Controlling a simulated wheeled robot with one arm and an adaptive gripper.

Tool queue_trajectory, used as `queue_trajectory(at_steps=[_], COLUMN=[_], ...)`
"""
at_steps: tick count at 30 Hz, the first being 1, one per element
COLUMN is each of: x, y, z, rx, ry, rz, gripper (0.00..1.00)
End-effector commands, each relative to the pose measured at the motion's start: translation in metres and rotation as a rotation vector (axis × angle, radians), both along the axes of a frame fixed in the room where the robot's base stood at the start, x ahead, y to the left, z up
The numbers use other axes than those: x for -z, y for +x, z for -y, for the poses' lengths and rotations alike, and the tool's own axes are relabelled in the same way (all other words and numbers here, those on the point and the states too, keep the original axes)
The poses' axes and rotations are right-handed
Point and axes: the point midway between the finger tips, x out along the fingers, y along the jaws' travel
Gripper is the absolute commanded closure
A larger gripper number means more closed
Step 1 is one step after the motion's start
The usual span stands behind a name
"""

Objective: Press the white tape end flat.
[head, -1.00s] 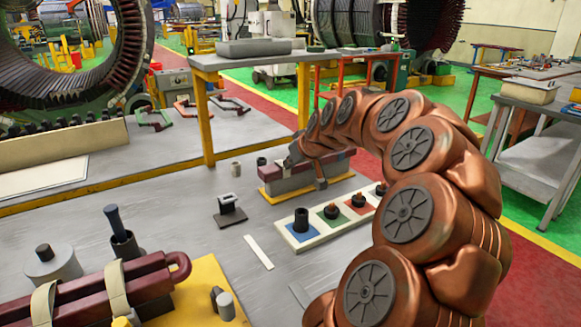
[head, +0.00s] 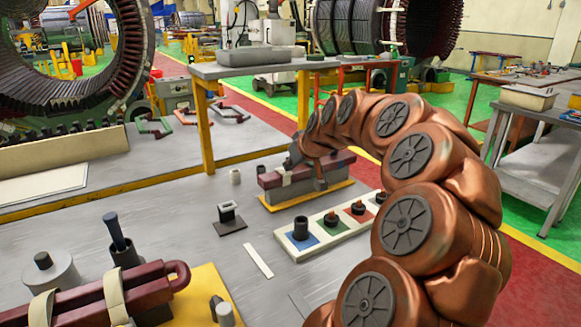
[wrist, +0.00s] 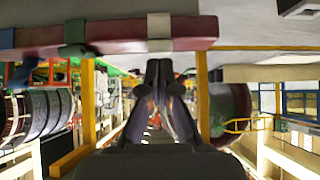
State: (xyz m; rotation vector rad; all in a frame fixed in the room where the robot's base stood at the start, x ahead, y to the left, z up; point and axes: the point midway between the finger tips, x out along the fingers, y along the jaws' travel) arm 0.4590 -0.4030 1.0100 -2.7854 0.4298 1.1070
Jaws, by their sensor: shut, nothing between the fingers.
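The white tape also shows at the bar's left part in the head view (head: 286,178). My gripper (wrist: 160,64) is shut and empty, its fingertips right by the tape's lower edge; I cannot tell whether they touch. In the head view my gripper (head: 293,158) is over the bar's left part, partly hiding it.
A dark green band (wrist: 76,34) wraps the bar beside the tape. A white tray (head: 330,240) with colored squares and dark pieces stands in front of the bar. A small dark stand (head: 229,218) and a white strip (head: 258,260) lie to the left, with bare plate between.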

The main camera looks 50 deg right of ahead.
Motion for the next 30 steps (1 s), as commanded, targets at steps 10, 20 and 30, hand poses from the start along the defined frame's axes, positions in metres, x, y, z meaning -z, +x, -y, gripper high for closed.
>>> queue_trajectory(at_steps=[10, 20, 30], x=[-0.049, -0.091, -0.107], y=[-0.009, -0.050, -0.067], z=[-0.002, -0.016, -0.022], rx=[0.002, 0.000, -0.001], ry=[-0.006, -0.005, 0.000], rz=[0.006, 0.005, 0.000], gripper=[1.00, 1.00, 1.00])
